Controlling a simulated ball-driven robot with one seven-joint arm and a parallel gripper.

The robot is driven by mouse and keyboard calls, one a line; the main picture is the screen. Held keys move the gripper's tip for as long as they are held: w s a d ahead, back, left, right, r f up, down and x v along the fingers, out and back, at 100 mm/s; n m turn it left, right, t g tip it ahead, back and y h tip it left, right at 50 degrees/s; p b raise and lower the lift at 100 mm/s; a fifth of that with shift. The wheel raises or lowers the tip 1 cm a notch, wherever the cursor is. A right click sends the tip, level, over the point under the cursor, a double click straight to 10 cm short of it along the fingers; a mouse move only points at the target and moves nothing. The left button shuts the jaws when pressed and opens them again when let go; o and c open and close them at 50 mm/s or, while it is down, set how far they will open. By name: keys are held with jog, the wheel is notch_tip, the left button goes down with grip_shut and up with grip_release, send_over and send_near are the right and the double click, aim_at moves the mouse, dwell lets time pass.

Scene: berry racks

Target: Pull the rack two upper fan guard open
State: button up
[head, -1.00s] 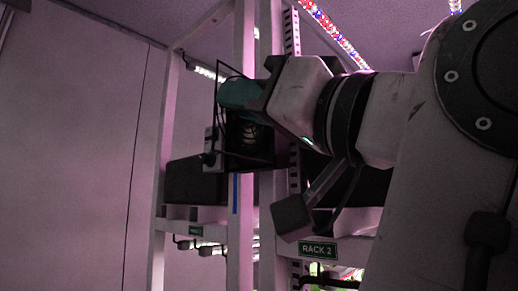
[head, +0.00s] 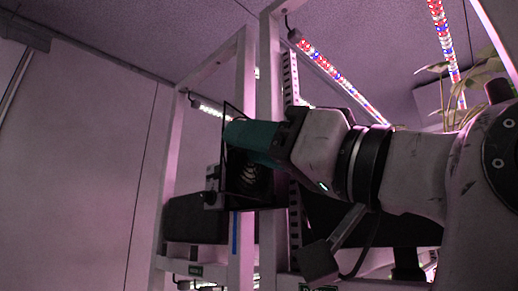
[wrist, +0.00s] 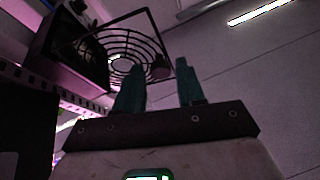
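The fan guard (wrist: 113,38) is a dark square frame with concentric rings. In the wrist view it is beyond my fingertips, up and left, and seems to stand at an angle out from the fan box (wrist: 62,48). A dark knob (wrist: 160,68) shows at its edge, between and beyond my fingers. My gripper (wrist: 159,66) has two teal fingers, spread apart with nothing clearly between them. In the head view my gripper (head: 232,134) overlaps the upper part of the guard (head: 247,181), hiding some of it. I cannot tell whether a finger touches the guard.
White rack posts (head: 243,80) and a slotted rail (head: 291,215) stand beside the guard. A dark box (head: 195,218) is at its lower left. Lit strips (head: 345,82) hang above, with plants (head: 470,75) at right. The wall side at left is clear.

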jog(key=shift+o, duration=0.8)
jog(key=b+v, duration=0.3)
jog(key=v, duration=0.7)
jog(key=shift+s+d+f, duration=0.15)
jog(key=shift+s+d, duration=0.1)
jog(key=shift+d, duration=0.05)
